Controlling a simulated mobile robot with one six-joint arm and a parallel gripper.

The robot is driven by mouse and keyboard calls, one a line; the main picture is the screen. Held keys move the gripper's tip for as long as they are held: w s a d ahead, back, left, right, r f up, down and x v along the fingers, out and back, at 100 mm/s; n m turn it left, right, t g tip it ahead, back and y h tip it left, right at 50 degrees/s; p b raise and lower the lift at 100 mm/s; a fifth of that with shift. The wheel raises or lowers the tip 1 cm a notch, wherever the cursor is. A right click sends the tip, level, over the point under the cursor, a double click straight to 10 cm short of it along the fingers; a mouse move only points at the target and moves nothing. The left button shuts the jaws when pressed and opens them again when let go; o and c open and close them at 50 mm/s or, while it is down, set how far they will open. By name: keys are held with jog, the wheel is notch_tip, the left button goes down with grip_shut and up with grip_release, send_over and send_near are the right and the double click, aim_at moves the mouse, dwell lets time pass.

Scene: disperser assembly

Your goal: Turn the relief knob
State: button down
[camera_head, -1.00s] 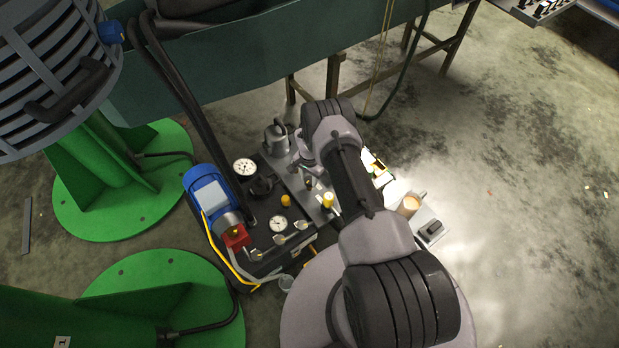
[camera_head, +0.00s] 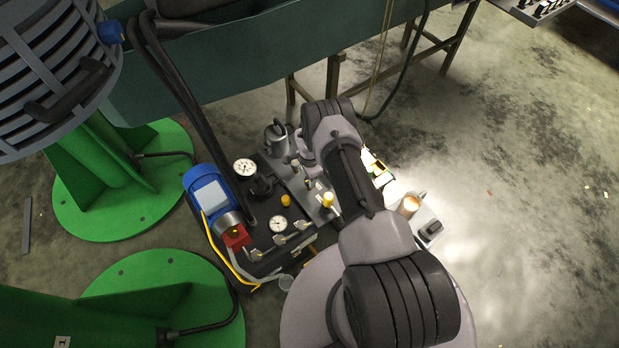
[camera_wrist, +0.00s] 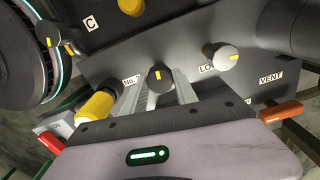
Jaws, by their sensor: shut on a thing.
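In the wrist view my gripper (camera_wrist: 166,88) is shut on a dark round knob (camera_wrist: 160,74) with a yellow mark on its top. One finger is on each side of it. A label starting "No." stands to the left of this knob, partly hidden by a finger. No label reading "relief" is legible. In the head view my arm hides the gripper's fingertips above the dark panel unit (camera_head: 262,212).
A yellow knob (camera_wrist: 95,106) and a red lever (camera_wrist: 52,141) are left of my gripper. An orange lever (camera_wrist: 281,112) is right, below the VENT label. Another yellow knob (camera_wrist: 131,6) is at the top.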

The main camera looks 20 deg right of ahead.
jog(key=c, duration=1)
grip_release()
jog(key=shift+o, duration=0.2)
notch_tip(320, 180, up, 17)
jog(key=p, duration=0.7)
jog(key=shift+r+p, duration=0.2)
jog(key=shift+p, duration=0.15)
